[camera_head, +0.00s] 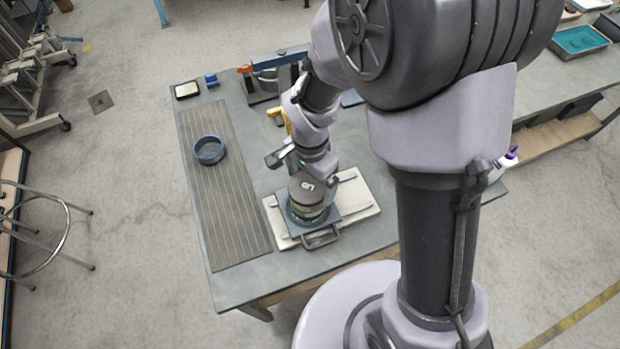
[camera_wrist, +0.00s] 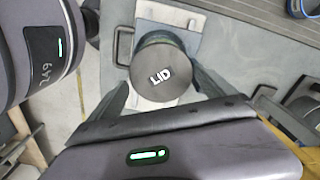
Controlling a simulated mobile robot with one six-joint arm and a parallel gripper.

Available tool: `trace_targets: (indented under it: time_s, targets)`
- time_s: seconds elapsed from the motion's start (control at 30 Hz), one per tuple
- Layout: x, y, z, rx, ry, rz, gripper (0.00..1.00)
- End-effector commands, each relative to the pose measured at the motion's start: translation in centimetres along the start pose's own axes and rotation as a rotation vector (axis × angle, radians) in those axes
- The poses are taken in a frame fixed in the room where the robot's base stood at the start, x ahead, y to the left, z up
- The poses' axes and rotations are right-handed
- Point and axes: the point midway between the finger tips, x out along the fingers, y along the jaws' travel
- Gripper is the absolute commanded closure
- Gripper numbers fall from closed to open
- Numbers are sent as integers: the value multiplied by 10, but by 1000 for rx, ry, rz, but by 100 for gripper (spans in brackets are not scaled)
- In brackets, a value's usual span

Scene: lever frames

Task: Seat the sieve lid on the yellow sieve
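A round grey lid marked LID (camera_wrist: 158,78) lies in the middle of the wrist view, between the fingers. In the head view the lid (camera_head: 305,185) tops a short round stack. Greenish-yellow bands (camera_head: 307,214) show beneath it, and I cannot tell which belongs to the yellow sieve. The stack stands on a dark square plate on a pale board. My gripper (camera_wrist: 160,85) is open, with a finger on either side of the lid. It also shows in the head view (camera_head: 302,168), close above the lid. Whether the fingers touch the lid is unclear.
The pale board (camera_head: 362,197) sits on the grey table near my base. A blue ring (camera_head: 209,150) rests on the ribbed mat (camera_head: 236,215) to the left. A yellow object (camera_head: 278,114) lies behind my wrist. The mat's front half is clear.

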Motion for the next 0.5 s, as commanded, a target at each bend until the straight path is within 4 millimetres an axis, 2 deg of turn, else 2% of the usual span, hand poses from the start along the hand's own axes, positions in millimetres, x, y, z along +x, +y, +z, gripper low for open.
trace_targets:
  time_s: [0.37,0.5]
  targets:
    - [-2,-2,-1,-2,3,-6,0]
    - [-16,-3,-1,-2,4,-8,0]
